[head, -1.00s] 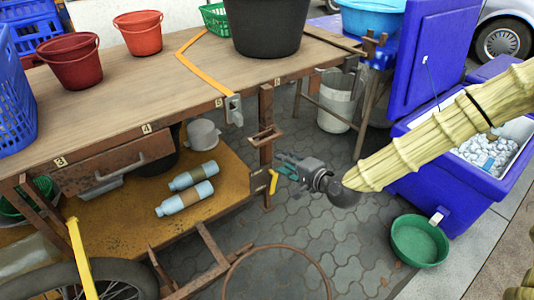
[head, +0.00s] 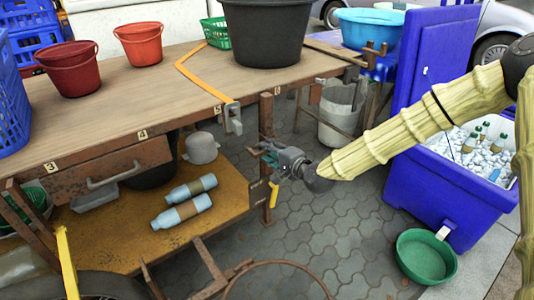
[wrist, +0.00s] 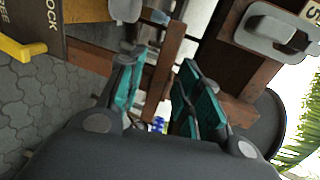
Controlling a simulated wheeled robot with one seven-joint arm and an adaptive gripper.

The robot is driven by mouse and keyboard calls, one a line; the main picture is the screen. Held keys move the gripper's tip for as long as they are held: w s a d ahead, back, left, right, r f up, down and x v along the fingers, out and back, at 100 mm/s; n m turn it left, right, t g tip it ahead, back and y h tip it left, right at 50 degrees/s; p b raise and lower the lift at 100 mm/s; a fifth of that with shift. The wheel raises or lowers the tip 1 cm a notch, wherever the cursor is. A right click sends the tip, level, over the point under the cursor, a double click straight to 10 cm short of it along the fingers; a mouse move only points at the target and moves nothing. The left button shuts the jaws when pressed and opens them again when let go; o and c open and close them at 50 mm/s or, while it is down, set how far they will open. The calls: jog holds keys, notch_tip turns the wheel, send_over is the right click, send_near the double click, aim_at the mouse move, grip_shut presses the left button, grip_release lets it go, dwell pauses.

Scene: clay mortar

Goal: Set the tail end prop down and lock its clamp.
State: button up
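The rusty tail end prop (head: 266,112) stands upright below the cart's near right corner. A yellow clamp lever (head: 273,193) hangs on its lower part. In the wrist view the yellow lever (wrist: 18,50) is at the upper left, beside a dark plate (wrist: 52,28) lettered "LOCK" and "FREE". My gripper (head: 262,152) is at the prop, above the lever, and covers the rusty cross handle there. In the wrist view my gripper (wrist: 158,88) has its teal fingers apart, with a rusty bar (wrist: 164,68) showing between them. I cannot tell whether they touch it.
The cart top (head: 130,95) carries buckets, a basket and a large black tub (head: 262,30). An orange strap (head: 200,75) ends at a grey latch (head: 232,118). Bottles (head: 187,190) lie on the lower shelf. A blue ice box (head: 440,185) and green basin (head: 425,256) stand right; paving between is clear.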

jog(key=shift+w+a+f, duration=0.15)
jog(key=shift+w+a, duration=0.25)
jog(key=shift+w, duration=0.15)
grip_shut()
notch_tip(320, 180, down, 10)
jog(key=shift+f+b, duration=0.25)
jog(key=shift+b, duration=0.8)
grip_release()
jog(key=shift+s+d, duration=0.1)
